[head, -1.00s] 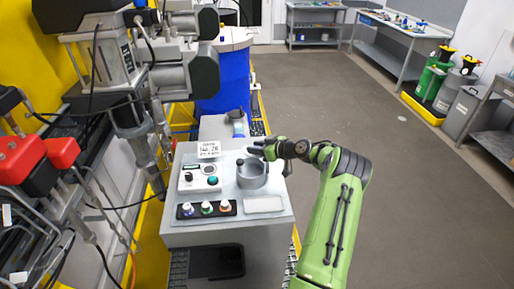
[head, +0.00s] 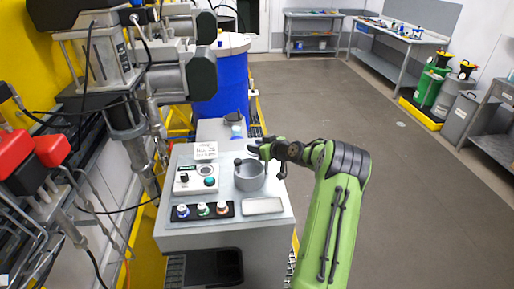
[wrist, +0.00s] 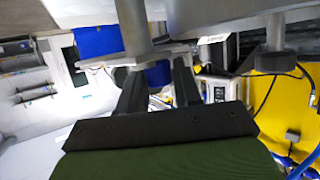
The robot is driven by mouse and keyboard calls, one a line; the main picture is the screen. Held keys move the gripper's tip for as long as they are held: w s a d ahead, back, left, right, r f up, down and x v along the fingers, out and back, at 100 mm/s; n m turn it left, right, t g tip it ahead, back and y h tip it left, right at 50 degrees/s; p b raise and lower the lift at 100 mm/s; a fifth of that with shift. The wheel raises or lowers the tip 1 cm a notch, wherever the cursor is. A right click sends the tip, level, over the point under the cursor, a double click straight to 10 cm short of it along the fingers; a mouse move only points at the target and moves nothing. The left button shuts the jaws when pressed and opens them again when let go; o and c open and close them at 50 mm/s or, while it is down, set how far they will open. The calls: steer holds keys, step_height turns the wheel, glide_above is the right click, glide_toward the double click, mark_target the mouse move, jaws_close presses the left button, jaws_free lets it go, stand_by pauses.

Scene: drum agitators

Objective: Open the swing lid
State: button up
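A grey round pot (head: 250,178) stands on the bench top in the head view, with a small dark knob (head: 238,162) at its left rim. I cannot clearly make out a separate swing lid or how far it is turned. My gripper (head: 257,148) is just behind and above the pot's far rim. In the wrist view my gripper (wrist: 157,72) has its two dark fingers apart, with no object clearly held between them. A grey post (wrist: 133,22) and a dark knob (wrist: 277,61) under a grey surface show close beyond the fingers. Contact with the pot cannot be told.
A control box (head: 195,180), a label card (head: 205,150), a row of knobs (head: 203,210) and a pale flat plate (head: 262,206) crowd the bench top. Agitator machinery (head: 110,70) stands left. A blue drum (head: 225,85) stands behind.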

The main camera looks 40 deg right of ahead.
steer(key=shift+o, duration=1.4)
steer(key=b+v, duration=0.2)
steer(key=v, duration=1.3)
steer(key=shift+s+r, duration=0.25)
steer(key=shift+s, duration=0.1)
